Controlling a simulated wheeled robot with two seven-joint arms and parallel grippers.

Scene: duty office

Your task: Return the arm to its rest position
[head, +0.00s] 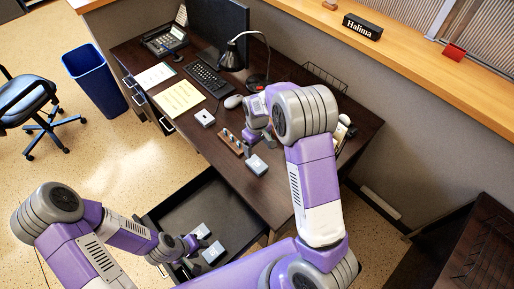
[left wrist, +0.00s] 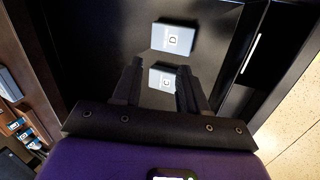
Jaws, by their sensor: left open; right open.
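My left gripper (head: 188,246) is over the open drawer (head: 240,222) in the head view. In the left wrist view its two fingers (left wrist: 160,68) are spread apart. A small light box marked C (left wrist: 166,79) shows between and beyond the fingertips, apparently on the drawer floor. A second box marked D (left wrist: 173,38) lies farther out. In the head view the two boxes show as small grey-white blocks, an upper one (head: 201,231) and a lower one (head: 213,253). My right gripper (head: 254,134) is over the desk, partly hidden by its own arm, empty as far as visible.
The dark desk (head: 290,185) carries a grey box (head: 257,165), a small rack (head: 232,143), a white box (head: 205,118), a mouse (head: 233,102), a keyboard (head: 208,79) and a lamp (head: 232,58). A blue bin (head: 95,78) and chair (head: 28,100) stand left on open floor.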

